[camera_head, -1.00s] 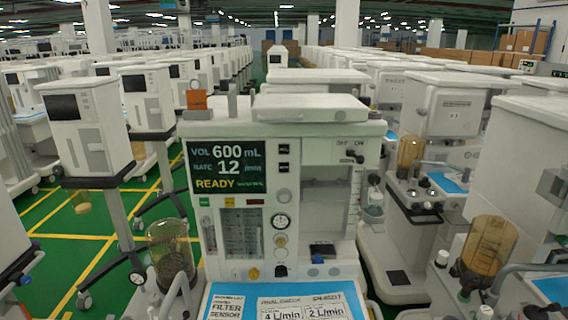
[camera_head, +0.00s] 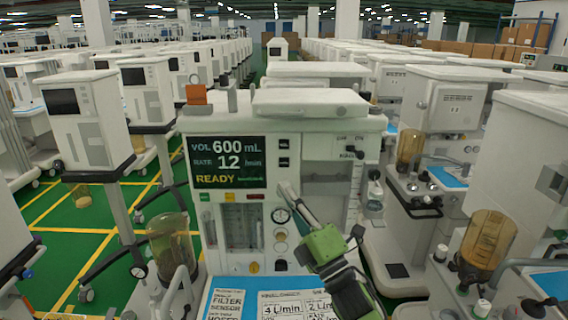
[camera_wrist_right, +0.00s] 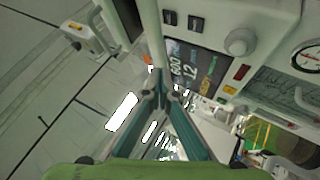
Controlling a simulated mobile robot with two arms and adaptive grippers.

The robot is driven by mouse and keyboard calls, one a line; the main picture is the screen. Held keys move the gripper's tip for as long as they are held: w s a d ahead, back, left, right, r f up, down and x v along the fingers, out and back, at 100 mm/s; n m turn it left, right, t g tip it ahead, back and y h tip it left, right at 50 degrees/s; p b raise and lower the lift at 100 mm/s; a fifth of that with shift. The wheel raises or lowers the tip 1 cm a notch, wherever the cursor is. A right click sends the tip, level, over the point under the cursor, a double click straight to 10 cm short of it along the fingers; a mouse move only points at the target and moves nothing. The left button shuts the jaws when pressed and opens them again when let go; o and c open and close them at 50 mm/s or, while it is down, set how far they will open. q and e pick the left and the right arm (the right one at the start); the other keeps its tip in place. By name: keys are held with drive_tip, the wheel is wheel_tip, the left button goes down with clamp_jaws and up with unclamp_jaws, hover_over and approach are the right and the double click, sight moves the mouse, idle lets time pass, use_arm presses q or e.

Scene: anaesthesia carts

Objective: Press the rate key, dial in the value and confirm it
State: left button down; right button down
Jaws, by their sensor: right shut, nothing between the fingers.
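The display (camera_head: 228,162) on the anaesthesia cart reads VOL 600 mL, RATE 12 /min and READY in yellow. It also shows, rotated, in the right wrist view (camera_wrist_right: 195,62). Two small black keys, an upper (camera_head: 283,143) and a lower (camera_head: 283,161), sit right of the display; their labels are too small to read. A round pale knob (camera_wrist_right: 240,41) sits near the display in the right wrist view. My right gripper (camera_head: 287,190) is shut and empty, its tips below the keys and covering the knob's area in the head view. My left gripper is not in view.
A round gauge (camera_head: 281,216) sits below the keys, beside my right gripper. An open bay (camera_head: 325,180) is to the right. A printed sheet (camera_head: 240,300) lies on the cart's front shelf. Other carts stand close on both sides.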

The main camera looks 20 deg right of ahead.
sight(284, 162)
drive_tip(key=shift+s+a+r, duration=0.1)
drive_tip(key=shift+r, duration=0.15)
drive_tip(key=w+d+b, duration=0.2)
drive_tip(key=w, duration=0.6)
drive_tip(key=shift+w+d+b, duration=0.25)
drive_tip(key=shift+w+b, duration=0.05)
drive_tip(key=shift+b, duration=0.1)
idle(1.3)
drive_tip(key=shift+w+d+b, duration=0.1)
drive_tip(key=shift+w+b, duration=0.2)
drive_tip(key=shift+w, duration=0.1)
